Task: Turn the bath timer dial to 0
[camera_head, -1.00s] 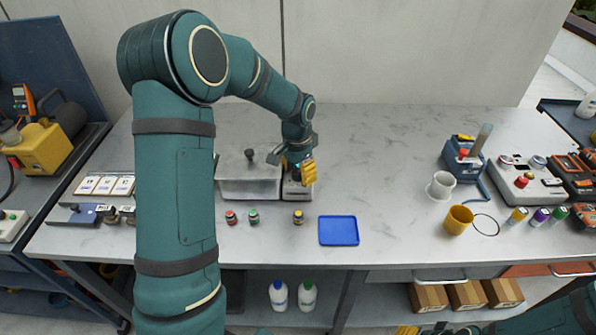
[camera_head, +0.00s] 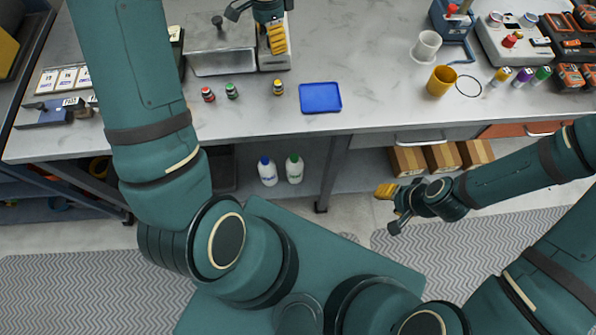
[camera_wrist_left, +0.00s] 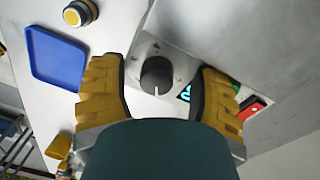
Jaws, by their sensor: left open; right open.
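The bath timer dial (camera_wrist_left: 157,76) is a dark round knob with a white pointer line, on the pale front panel of the bath (camera_wrist_left: 150,48). In the left wrist view the pointer runs toward the bottom of the picture. My left gripper (camera_wrist_left: 160,95) is open, with one yellow finger on each side of the dial and gaps between. In the head view my left gripper (camera_head: 275,38) is at the bath's front, and hides the dial there. My right gripper (camera_head: 388,205) is open and empty, in front of the bench, well away from the bath.
A blue tray (camera_head: 320,98) lies on the bench, right of several small capped jars. A lit display (camera_wrist_left: 185,93) and a red switch (camera_wrist_left: 252,108) are beside the dial.

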